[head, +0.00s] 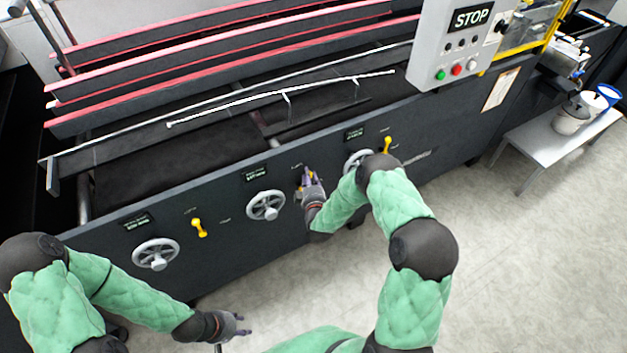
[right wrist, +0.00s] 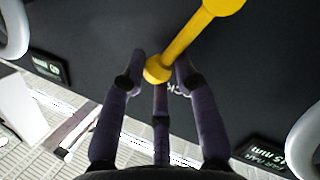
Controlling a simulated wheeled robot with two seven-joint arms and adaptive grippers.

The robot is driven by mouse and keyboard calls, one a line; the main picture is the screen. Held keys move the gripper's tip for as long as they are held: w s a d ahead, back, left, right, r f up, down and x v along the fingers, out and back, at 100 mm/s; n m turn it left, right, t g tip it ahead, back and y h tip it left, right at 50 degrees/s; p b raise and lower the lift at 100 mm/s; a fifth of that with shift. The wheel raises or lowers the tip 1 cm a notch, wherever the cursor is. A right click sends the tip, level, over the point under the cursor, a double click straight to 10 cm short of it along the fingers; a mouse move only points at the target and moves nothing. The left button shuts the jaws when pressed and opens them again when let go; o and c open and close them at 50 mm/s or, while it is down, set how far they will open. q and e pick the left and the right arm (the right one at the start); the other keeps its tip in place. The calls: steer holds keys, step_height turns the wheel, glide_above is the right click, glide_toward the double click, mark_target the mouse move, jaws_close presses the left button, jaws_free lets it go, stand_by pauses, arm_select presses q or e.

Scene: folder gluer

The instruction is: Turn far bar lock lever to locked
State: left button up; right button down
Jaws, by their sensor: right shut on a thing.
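The yellow lock lever (right wrist: 190,38) shows in the right wrist view, slanting from a hub at the top to a round knob between my fingers. My right gripper (right wrist: 160,68) is shut on it near the knob. In the head view my right gripper (head: 308,180) is at the dark machine panel, between two handwheels, and mostly hides this lever. A label reading "FAR BAR" (right wrist: 262,152) is at the lower right of the wrist view. Lettering beside the knob is partly hidden. My left gripper (head: 238,324) hangs low over the floor, away from the panel; its finger opening is unclear.
Handwheels stand on the panel at left (head: 156,254), middle (head: 265,205) and right (head: 357,160). Other yellow levers are at left (head: 199,228) and right (head: 387,146). A grey STOP control box (head: 460,45) is above. A bench (head: 560,140) with tubs is at right. The front floor is clear.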

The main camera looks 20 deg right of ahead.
steer(key=shift+s+a+n+t+h+b, duration=0.15)
steer(key=shift+a+n+t+b, duration=0.25)
steer(key=shift+a+n+b, duration=0.6)
steer(key=shift+s+a+n+t+h+b, duration=0.1)
steer(key=shift+a+n+t+h+b, duration=0.3)
steer(key=shift+n, duration=0.9)
steer(key=shift+a, duration=0.2)
steer(key=c, duration=1)
jaws_free()
steer(key=shift+w, duration=0.1)
steer(key=shift+r, duration=0.1)
steer(key=v, duration=1.2)
steer(key=shift+d, duration=0.1)
